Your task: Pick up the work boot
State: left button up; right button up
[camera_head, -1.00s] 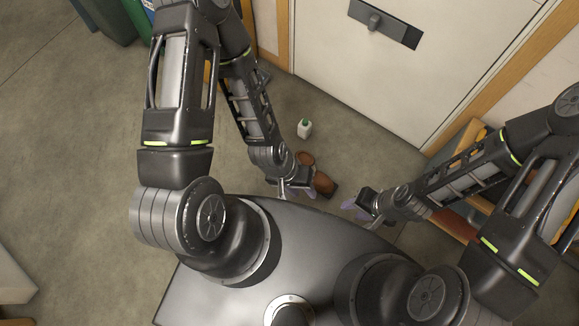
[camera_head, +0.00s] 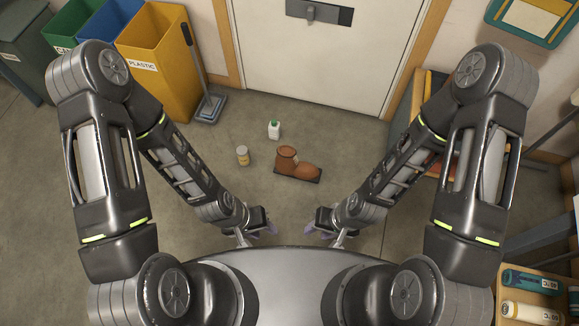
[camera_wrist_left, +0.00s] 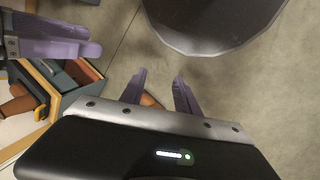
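The brown work boot (camera_head: 290,163) lies on the floor on a thin dark base in the middle of the head view, beyond both grippers. My left gripper (camera_head: 270,230) is nearer to me than the boot and apart from it. In the left wrist view its two purple fingers (camera_wrist_left: 160,88) are spread with nothing held between them. A small brown patch, perhaps the boot, shows behind them. My right gripper (camera_head: 311,230) is also short of the boot, to the right of the left one. Its two fingers (camera_wrist_left: 65,38) look apart and empty in the left wrist view.
A white bottle with a green cap (camera_head: 274,130) and a small jar (camera_head: 243,156) stand left of the boot. Bins, with a yellow one (camera_head: 160,60), and a dustpan (camera_head: 210,107) are further left. A door (camera_head: 320,60) is behind. A wooden shelf (camera_head: 420,125) stands right.

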aim_at(287, 163)
jog(key=i+l, duration=0.3)
jog(key=l, duration=0.15)
jog(key=i+l, duration=0.65)
jog(key=l, duration=0.2)
jog(key=i+l, duration=0.3)
jog(key=l, duration=0.15)
jog(key=i+j+u, duration=0.05)
